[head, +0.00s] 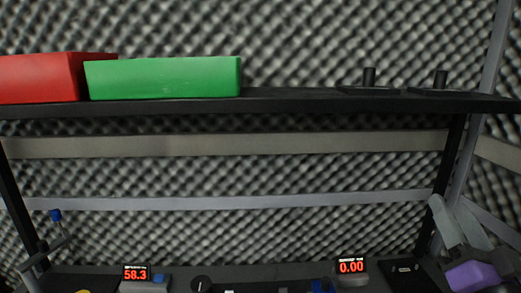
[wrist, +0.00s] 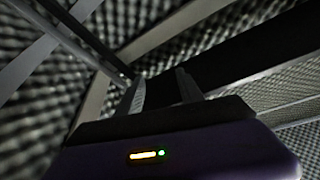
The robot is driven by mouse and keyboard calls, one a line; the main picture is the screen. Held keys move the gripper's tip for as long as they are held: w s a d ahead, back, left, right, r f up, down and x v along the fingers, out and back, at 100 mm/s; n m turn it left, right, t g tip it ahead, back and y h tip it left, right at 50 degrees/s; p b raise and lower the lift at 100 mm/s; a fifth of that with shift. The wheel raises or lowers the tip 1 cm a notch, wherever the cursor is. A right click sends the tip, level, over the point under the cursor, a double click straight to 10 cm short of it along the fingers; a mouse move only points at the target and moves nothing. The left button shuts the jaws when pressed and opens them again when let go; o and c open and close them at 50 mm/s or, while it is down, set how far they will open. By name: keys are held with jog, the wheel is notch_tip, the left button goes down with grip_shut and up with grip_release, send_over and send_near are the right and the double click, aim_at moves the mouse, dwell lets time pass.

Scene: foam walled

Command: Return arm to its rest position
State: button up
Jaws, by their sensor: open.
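My gripper (head: 451,206) shows at the lower right of the head view, with its purple body below and two grey fingers pointing up and left. In the wrist view my gripper (wrist: 159,78) has its two fingers apart, with nothing between them. It is open and empty. It is in front of the right end of the black rack, near the right upright. The rest of my arm is out of view.
A red bin (head: 45,78) and a green bin (head: 165,77) sit on the upper black shelf (head: 290,103). Below are displays reading 58.3 (head: 136,274) and 0.00 (head: 351,267). A metal post (head: 478,110) stands at right. Foam walls (head: 300,30) surround the rack.

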jog(key=s+a+f+n+g+y, duration=0.1)
jog(key=s+a+f, duration=0.3)
jog(key=s+f, duration=0.5)
jog(key=s+a+f+n+g+y, duration=0.1)
jog(key=s+a+f+n+g, duration=0.2)
jog(key=s, duration=1.1)
jog(key=s+a+f+n+g+y, duration=0.1)
jog(key=s+a+f, duration=0.5)
jog(key=s+f, duration=0.6)
notch_tip(320, 180, down, 3)
jog(key=shift+s+a+r+n+g, duration=0.25)
jog(key=shift+n+g, duration=0.25)
jog(key=shift+g, duration=0.4)
